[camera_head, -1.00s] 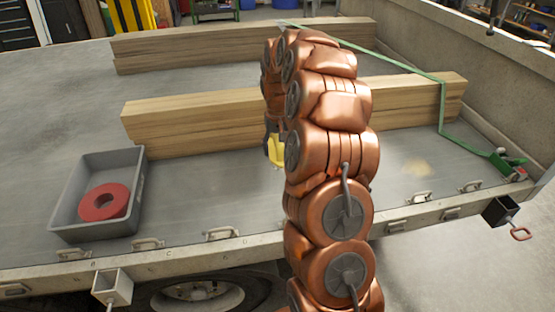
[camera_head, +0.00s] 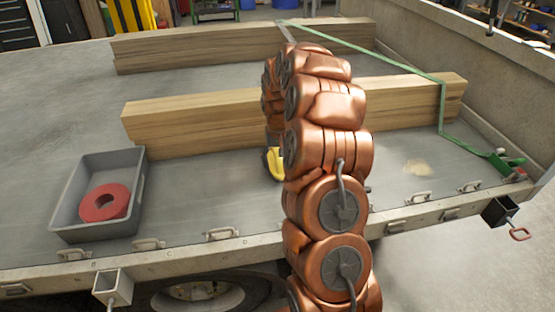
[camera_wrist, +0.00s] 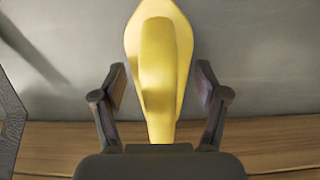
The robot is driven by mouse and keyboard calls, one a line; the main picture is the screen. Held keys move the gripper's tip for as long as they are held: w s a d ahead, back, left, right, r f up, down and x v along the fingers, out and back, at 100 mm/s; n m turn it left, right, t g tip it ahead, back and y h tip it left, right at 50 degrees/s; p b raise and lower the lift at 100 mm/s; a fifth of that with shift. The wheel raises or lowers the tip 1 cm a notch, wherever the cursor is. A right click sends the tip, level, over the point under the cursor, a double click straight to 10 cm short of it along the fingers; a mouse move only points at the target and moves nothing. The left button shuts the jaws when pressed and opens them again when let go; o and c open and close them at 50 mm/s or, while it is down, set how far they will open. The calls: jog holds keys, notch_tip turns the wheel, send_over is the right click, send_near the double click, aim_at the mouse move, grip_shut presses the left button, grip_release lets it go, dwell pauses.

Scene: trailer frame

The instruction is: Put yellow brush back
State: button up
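The yellow brush (camera_head: 275,163) shows in the head view just left of my arm, in front of the near timber stack. My arm hides part of it. In the wrist view the yellow brush (camera_wrist: 158,70) stands out between the two dark fingers of my gripper (camera_wrist: 160,85), its narrow end towards the palm. The fingers are spread, with a visible gap on each side of the brush. My gripper is mostly hidden behind my arm in the head view. Whether the brush rests on the deck cannot be told.
A grey crate (camera_head: 135,190) with a red ring (camera_head: 104,202) stands left on the trailer deck (camera_head: 200,200). Timber beams (camera_head: 190,125) lie behind the brush, with more beams (camera_head: 200,45) further back. A green strap (camera_head: 441,110) crosses them. A pale patch (camera_head: 418,167) marks the deck right.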

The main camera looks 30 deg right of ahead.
jog(key=shift+o, duration=0.8)
jog(key=shift+r, duration=0.1)
notch_tip(320, 180, up, 10)
jog(key=shift+r+b, duration=0.1)
jog(key=shift+b, duration=0.35)
jog(key=shift+a+r, duration=0.1)
jog(key=shift+r, duration=0.9)
jog(key=s+a+r+n, duration=0.3)
jog(key=s+a+r, duration=0.1)
jog(key=s+a, duration=1.05)
jog(key=s+a+f+g, duration=0.1)
jog(key=s+a, duration=0.3)
jog(key=s, duration=0.7)
jog(key=s+a+f+n+g, duration=0.1)
jog(key=s+a+f, duration=0.2)
jog(key=s, duration=0.9)
jog(key=shift+a+n, duration=0.3)
jog(key=shift+a, duration=0.75)
